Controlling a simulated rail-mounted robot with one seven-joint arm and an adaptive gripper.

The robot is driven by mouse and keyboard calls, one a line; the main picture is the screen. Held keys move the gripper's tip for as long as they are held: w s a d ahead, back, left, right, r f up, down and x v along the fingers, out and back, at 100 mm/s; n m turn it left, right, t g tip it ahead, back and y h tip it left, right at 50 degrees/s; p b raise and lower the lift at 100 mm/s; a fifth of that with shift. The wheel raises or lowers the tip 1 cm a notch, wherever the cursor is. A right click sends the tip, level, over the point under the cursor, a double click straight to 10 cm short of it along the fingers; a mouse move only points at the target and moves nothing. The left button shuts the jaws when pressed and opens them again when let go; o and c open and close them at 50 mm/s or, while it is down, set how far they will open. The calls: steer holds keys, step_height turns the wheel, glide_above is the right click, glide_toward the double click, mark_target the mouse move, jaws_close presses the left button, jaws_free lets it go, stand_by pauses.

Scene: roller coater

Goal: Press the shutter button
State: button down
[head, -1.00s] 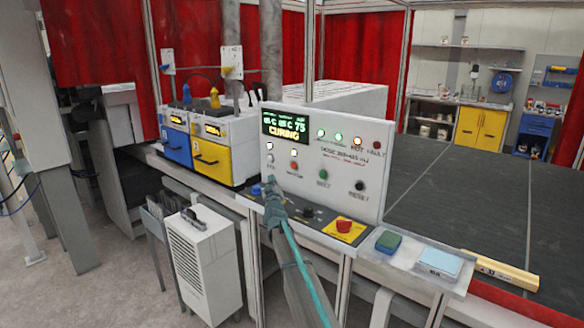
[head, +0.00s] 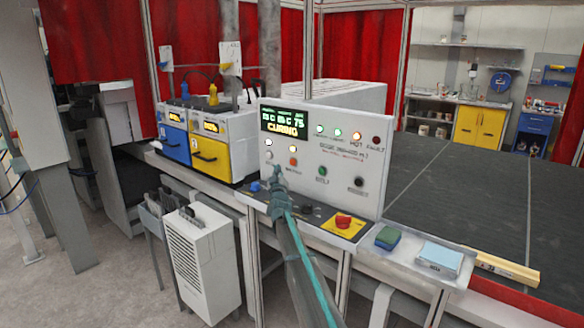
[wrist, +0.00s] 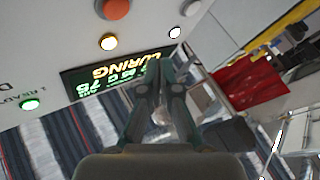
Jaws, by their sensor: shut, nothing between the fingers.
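The white control panel (head: 340,190) carries several round buttons and lamps. The button labels are too small to read, so I cannot tell for certain which is the shutter button. My gripper (head: 275,176) is shut and empty, in front of the panel's lower left. In the wrist view my gripper (wrist: 158,68) overlaps the panel's display; contact cannot be told.
A red emergency knob (head: 343,221) on a yellow plate is on the ledge to the right. A green-blue sponge (head: 388,237) and a light blue pad (head: 440,257) lie further right. Blue and yellow units (head: 210,155) stand left of the panel.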

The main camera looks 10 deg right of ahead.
mark_target(293, 163)
steer(key=shift+w+d+b, duration=0.9)
steer(key=shift+w+d, duration=0.1)
steer(key=shift+d, duration=0.15)
steer(key=shift+w+d+b, duration=0.9)
steer(key=shift+w+d, duration=0.05)
steer(key=shift+d, duration=0.2)
steer(key=shift+w+d, duration=0.1)
steer(key=shift+w+d, duration=0.2)
steer(key=shift+w+d+b, duration=0.25)
steer(key=shift+d+b, duration=0.1)
steer(key=shift+b, duration=0.2)
stand_by(0.7)
steer(key=shift+s+a+p, duration=0.55)
steer(key=shift+a+p, duration=0.05)
steer(key=shift+p, duration=0.1)
